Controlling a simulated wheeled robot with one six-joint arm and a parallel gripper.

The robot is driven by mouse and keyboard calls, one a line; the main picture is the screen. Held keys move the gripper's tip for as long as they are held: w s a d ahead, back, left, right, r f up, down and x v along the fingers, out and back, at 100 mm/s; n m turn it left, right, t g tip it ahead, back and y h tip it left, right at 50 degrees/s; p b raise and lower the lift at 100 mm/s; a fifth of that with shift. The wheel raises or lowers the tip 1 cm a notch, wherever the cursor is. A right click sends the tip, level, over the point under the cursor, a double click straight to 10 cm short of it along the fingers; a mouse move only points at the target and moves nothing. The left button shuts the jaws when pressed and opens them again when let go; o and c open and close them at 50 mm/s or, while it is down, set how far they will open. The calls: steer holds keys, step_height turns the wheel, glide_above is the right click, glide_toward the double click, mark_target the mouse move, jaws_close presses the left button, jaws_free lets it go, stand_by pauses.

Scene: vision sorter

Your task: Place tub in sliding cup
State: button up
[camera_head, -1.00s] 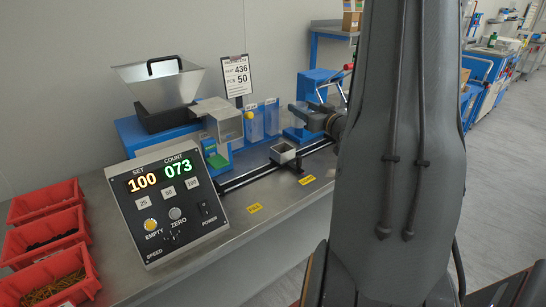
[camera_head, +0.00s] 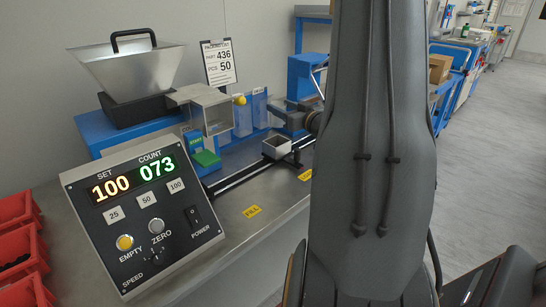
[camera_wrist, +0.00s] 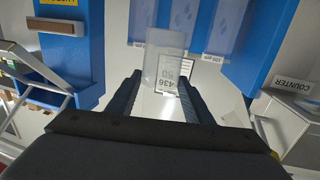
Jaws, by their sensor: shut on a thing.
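My gripper (camera_wrist: 160,97) is shut on a clear, see-through tub (camera_wrist: 166,58), with its two dark fingers on either side of it in the wrist view. In the head view my gripper (camera_head: 290,117) is behind and above the rail, to the right of the clear bins; the held tub is hard to make out there. The sliding cup (camera_head: 277,149), a small square grey cup with an open top, sits on the dark rail below and slightly left of my gripper. The tub is apart from the cup. The cup does not show clearly in the wrist view.
The counter box (camera_head: 145,215) reads 100 and 073. A metal hopper (camera_head: 128,72) stands behind it. A packing list sign (camera_head: 218,62) reads part 436, pcs 50. Clear bins (camera_wrist: 228,25) hang on a blue rack. Red bins (camera_head: 32,290) are at left. A yellow FILL label (camera_head: 252,211) lies on the bench.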

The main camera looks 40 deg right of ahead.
mark_target(281, 125)
steer(key=f, duration=0.6)
steer(key=shift+w+a+f, duration=0.15)
steer(key=shift+w+f, duration=0.05)
steer(key=shift+w, duration=0.05)
steer(key=shift+f, duration=2.1)
steer(key=shift+f, duration=0.1)
steer(key=o, duration=1.2)
steer(key=shift+f, duration=0.1)
steer(key=shift+s+r, duration=0.15)
steer(key=shift+r, duration=0.05)
steer(key=s+a, duration=0.1)
steer(key=s, duration=1)
steer(key=shift+s+r+b, duration=0.3)
steer(key=shift+s+b, duration=0.05)
